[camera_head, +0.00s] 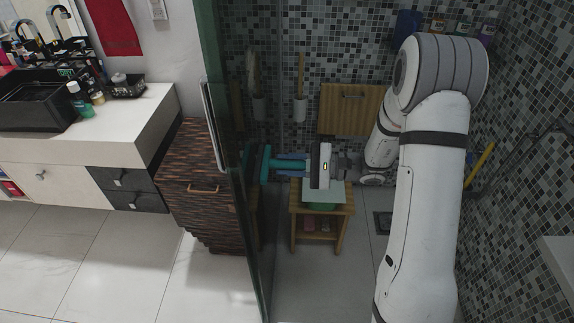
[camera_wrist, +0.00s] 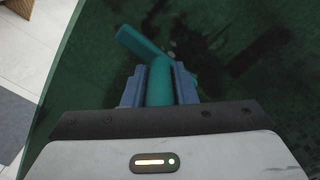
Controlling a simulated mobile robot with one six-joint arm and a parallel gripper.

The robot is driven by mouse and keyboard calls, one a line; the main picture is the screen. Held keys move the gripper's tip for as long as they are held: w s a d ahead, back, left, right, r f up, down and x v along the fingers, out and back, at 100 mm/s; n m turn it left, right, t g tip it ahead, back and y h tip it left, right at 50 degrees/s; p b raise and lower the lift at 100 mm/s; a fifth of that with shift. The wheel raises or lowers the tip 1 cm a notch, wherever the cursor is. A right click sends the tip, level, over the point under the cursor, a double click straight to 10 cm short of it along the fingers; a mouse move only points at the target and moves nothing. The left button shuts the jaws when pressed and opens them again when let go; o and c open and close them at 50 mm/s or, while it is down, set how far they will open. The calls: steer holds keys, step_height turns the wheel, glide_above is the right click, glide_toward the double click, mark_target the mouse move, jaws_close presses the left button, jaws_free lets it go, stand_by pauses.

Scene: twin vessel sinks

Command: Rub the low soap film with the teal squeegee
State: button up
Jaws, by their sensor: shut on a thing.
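The teal squeegee (camera_head: 264,164) is in my gripper (camera_head: 283,164), upright against or very close to the glass panel. I cannot tell whether it touches. In the wrist view my gripper (camera_wrist: 160,78) has its blue fingers shut on both sides of the teal handle. The squeegee's head (camera_wrist: 141,44) slants to the upper left, beyond the fingertips. The glass shower panel (camera_wrist: 90,75) fills most of that view, dark green. I cannot make out the soap film clearly; the dark blotches on the glass may be reflections.
A wooden stool (camera_head: 322,211) with a green item on top stands below my gripper. A slatted brown cabinet (camera_head: 203,182) and a white counter (camera_head: 120,128) are left of the glass. A wooden fold-down seat (camera_head: 349,108) hangs on the mosaic wall. Shower floor shows around the stool.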

mark_target(270, 155)
steer(key=shift+w+d+f+b, duration=0.1)
steer(key=shift+w+b, duration=0.05)
steer(key=shift+w, duration=0.75)
steer(key=shift+w+d+b, duration=0.1)
steer(key=shift+w+b, duration=0.05)
steer(key=shift+w, duration=0.7)
steer(key=w, duration=0.4)
steer(key=shift+b, duration=0.35)
steer(key=d, duration=0.6)
steer(key=shift+b, duration=0.45)
steer(key=shift+s, duration=0.1)
steer(key=d, duration=0.3)
